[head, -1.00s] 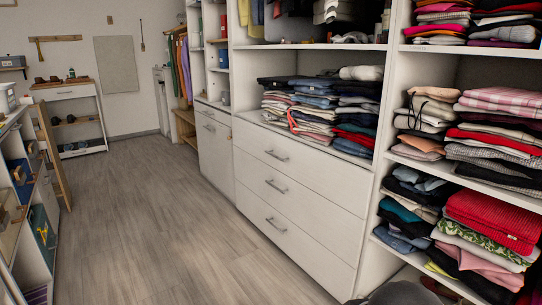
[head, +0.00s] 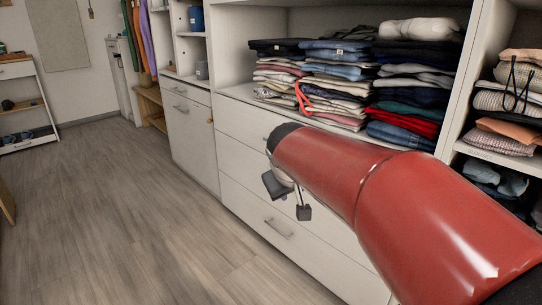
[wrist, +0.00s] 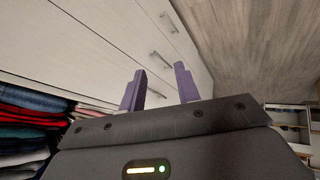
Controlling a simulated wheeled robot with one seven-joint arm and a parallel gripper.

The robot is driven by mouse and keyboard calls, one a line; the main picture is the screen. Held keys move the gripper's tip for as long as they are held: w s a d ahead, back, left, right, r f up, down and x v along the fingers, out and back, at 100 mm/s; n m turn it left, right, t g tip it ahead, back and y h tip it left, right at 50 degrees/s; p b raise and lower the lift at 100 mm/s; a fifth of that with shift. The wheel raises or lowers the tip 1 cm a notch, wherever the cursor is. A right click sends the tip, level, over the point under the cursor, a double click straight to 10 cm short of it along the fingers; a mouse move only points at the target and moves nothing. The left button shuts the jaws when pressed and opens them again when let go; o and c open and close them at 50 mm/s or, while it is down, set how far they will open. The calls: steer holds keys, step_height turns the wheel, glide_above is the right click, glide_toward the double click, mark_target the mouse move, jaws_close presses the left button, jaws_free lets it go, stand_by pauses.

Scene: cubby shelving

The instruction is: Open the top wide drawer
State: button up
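The top wide drawer (head: 238,122) is the uppermost of the stacked white drawers, just below the folded clothes. It looks shut. My red arm covers its right part and most of its handle in the head view. My gripper (head: 289,197) hangs in front of the drawer fronts, its two fingers apart with nothing visible between them. In the wrist view the purple fingers of my gripper (wrist: 160,80) are spread and point toward the drawer fronts. Bar handles show beyond the fingertips, including a middle one (wrist: 160,60). I cannot tell whether the fingers touch anything.
Folded clothes (head: 328,75) fill the shelf above the drawers. A lower drawer handle (head: 279,229) shows beneath my gripper. A white cabinet (head: 190,140) stands left of the drawers. The wooden floor (head: 110,220) in front is clear.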

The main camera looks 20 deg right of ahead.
steer(key=w+d+f+n+t+h+b, duration=0.1)
steer(key=w+d, duration=0.3)
steer(key=w, duration=0.8)
steer(key=w+d+f+n+t+h+b, duration=0.1)
steer(key=w+d+f+n+h+b, duration=0.2)
steer(key=w, duration=0.9)
steer(key=w+d+f+n+t+h+b, duration=0.2)
steer(key=w+d+f+n+h, duration=0.1)
steer(key=w, duration=1)
steer(key=shift+d+f+h, duration=0.4)
steer(key=shift+d+f, duration=0.3)
steer(key=shift+d, duration=0.35)
steer(key=shift+c, duration=0.2)
jaws_close()
